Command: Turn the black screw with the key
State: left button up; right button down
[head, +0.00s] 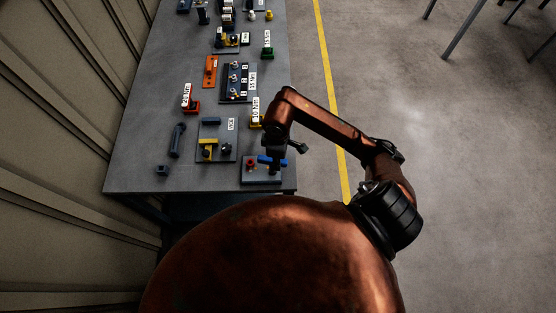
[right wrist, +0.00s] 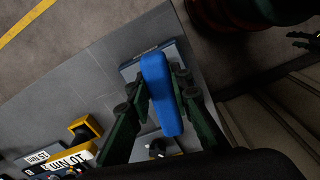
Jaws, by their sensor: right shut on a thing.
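My right gripper (head: 275,165) is over a grey-blue plate (head: 258,180) at the table's near right corner. The key's blue handle (head: 264,159) shows there, and also in the right wrist view (right wrist: 160,92). The right gripper's dark green fingers (right wrist: 160,95) lie on both sides of the handle, shut on it. The handle hides the key's lower end, so I cannot tell whether it sits on the screw. No black screw can be made out clearly.
A red round part (head: 250,164) stands on the same plate. To its left are a plate with a yellow part (head: 208,149), a dark handle-shaped piece (head: 177,140) and a small dark block (head: 162,170). Labelled fixtures stand farther back. The table's front left is mostly clear.

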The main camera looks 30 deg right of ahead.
jog(key=shift+s+a+f, duration=0.1)
jog(key=c, duration=1.7)
grip_release()
jog(key=shift+o, duration=0.2)
jog(key=shift+r, duration=0.2)
notch_tip(320, 180, up, 5)
jog(key=p, duration=0.5)
jog(key=shift+r+p, duration=0.2)
jog(key=shift+p, duration=0.15)
jog(key=shift+c, duration=0.4)
